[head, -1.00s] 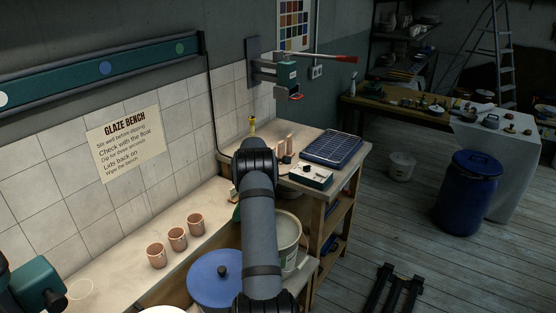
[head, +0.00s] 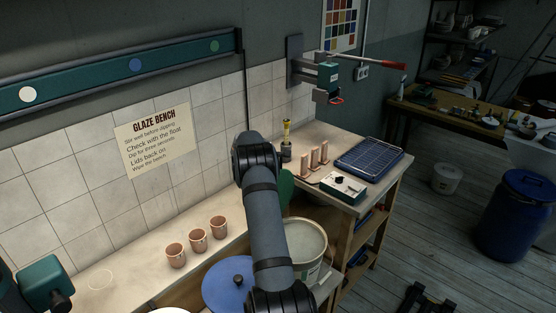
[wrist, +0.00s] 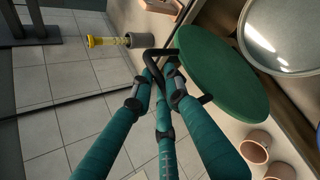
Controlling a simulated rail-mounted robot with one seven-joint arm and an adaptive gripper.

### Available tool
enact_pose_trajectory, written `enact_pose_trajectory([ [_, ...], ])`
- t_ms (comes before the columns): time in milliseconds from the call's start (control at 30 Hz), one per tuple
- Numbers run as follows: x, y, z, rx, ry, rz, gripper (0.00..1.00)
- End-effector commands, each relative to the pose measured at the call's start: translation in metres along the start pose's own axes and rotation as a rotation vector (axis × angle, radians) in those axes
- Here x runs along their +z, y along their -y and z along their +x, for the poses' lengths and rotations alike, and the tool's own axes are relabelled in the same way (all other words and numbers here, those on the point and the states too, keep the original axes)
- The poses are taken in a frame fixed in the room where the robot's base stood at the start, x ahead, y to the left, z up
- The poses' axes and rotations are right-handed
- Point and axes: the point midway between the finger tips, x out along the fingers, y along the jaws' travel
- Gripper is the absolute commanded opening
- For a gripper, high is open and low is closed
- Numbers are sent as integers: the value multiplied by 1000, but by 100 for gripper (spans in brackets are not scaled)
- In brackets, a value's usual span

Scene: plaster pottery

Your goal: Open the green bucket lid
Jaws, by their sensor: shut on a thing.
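The round green lid (wrist: 222,82) is off its bucket and tilted on edge in the wrist view. In the head view only a strip of the lid (head: 286,189) shows behind my arm. My gripper (wrist: 161,82) has its fingers closed around the lid's black handle (wrist: 158,54). The head view hides the gripper behind my arm. The bucket (head: 306,243) stands open at the right end of the bench, pale inside. Its open rim also shows at the top right of the wrist view (wrist: 287,36).
Several terracotta cups (head: 198,240) stand along the bench. A blue lid (head: 231,284) is left of the open bucket. A yellow-topped tool (head: 287,138), copper-coloured pieces (head: 314,160) and a blue rack (head: 369,158) are on the far worktop. Tiled wall lies behind.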

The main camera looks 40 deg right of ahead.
Motion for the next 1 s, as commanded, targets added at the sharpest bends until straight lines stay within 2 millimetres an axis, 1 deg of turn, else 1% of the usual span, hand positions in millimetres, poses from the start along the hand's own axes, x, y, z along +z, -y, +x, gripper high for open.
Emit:
enact_pose_trajectory([
  [33,0,3,1,-8,0,7,0],
  [300,0,4,2,-9,0,8,0],
  [333,0,4,2,-9,-1,8,16],
  [667,0,2,1,-5,0,4,35],
  [1000,1,1,-2,-3,0,3,35],
])
